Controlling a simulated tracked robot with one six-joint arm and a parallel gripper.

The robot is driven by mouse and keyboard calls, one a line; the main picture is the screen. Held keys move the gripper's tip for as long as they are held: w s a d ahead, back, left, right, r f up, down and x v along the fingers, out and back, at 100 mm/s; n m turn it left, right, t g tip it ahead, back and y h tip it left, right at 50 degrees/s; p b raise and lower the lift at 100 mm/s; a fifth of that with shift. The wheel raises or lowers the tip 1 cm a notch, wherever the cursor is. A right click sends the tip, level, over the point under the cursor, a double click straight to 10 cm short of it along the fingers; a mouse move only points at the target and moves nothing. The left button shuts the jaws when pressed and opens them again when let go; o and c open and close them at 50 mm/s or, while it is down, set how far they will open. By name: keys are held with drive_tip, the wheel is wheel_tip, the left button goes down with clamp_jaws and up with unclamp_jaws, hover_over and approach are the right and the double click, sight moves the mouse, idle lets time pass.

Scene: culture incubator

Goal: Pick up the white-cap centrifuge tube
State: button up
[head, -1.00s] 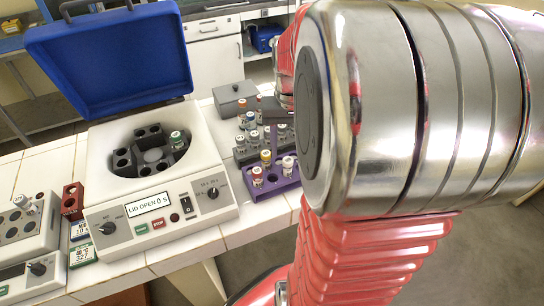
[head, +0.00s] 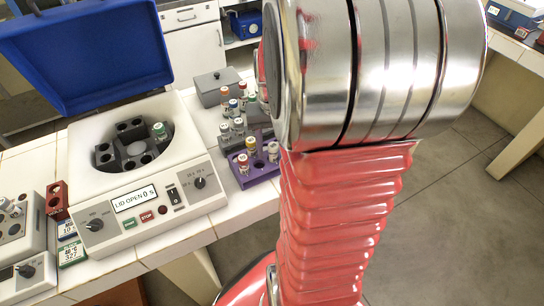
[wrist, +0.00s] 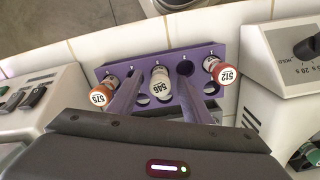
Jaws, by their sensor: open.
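The white-cap tube (wrist: 161,82), marked 546, stands in the middle of the purple rack (wrist: 221,52) in the wrist view. My gripper (wrist: 160,72) is open, with one finger on each side of this tube. I see a gap between each finger and the cap; I cannot tell how far down the fingers reach. In the head view, a white-cap tube (head: 273,150) stands in the purple rack (head: 264,174), and my arm hides the rack's right part and my gripper.
In the wrist view, an orange-cap tube (wrist: 101,96) and a red-cap tube (wrist: 222,72) stand on either side. The open centrifuge (head: 85,165) is left of the rack in the head view. A grey rack (head: 232,138) and a grey box (head: 218,88) stand behind.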

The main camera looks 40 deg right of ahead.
drive_tip(key=shift+c, duration=0.7)
drive_tip(key=c, duration=1)
wheel_tip(320, 180, up, 10)
drive_tip(key=shift+f, duration=0.15)
drive_tip(key=shift+s, duration=0.15)
idle(0.5)
